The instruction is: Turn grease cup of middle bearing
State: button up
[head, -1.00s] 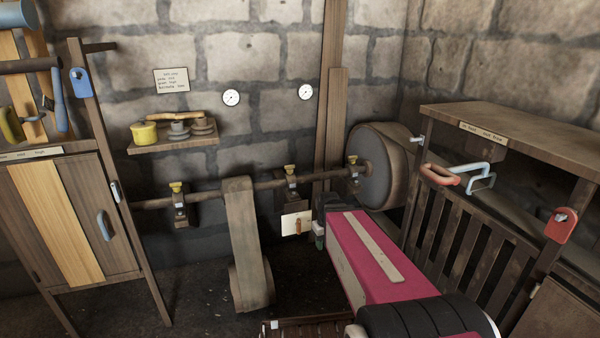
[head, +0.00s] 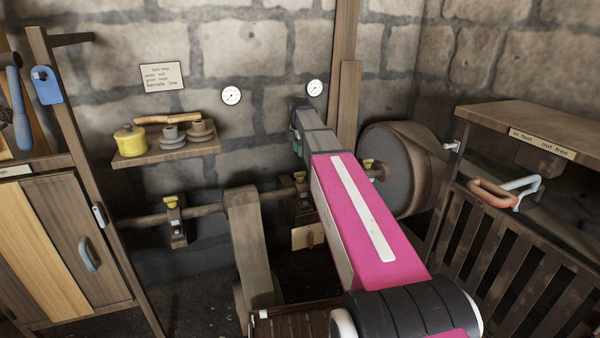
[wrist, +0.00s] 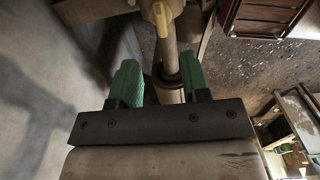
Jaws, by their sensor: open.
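The middle bearing (head: 305,208) sits on the wall-side shaft, its yellow grease cup (head: 299,176) partly beside my arm. My gripper (head: 297,147) is above it, close to the wall, with green fingertips mostly hidden by my arm. In the wrist view my gripper (wrist: 160,80) is open and empty, its two green fingers apart. A yellow grease cup (wrist: 161,20) shows beyond the fingertips at the top, over the shaft, not between the fingers. Which bearing it belongs to is not certain from that view.
Another yellow cup (head: 171,201) is on the left bearing, and one (head: 368,164) is by the large wheel (head: 390,170). A shelf (head: 165,154) with a yellow pot (head: 130,141) is at left. A small plate (head: 308,236) hangs below the bearing.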

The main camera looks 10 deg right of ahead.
aim_at(300, 172)
notch_tip(300, 172, down, 10)
jog(key=shift+f, duration=0.1)
dwell(0.4)
jog(key=shift+c, duration=0.3)
grip_shut()
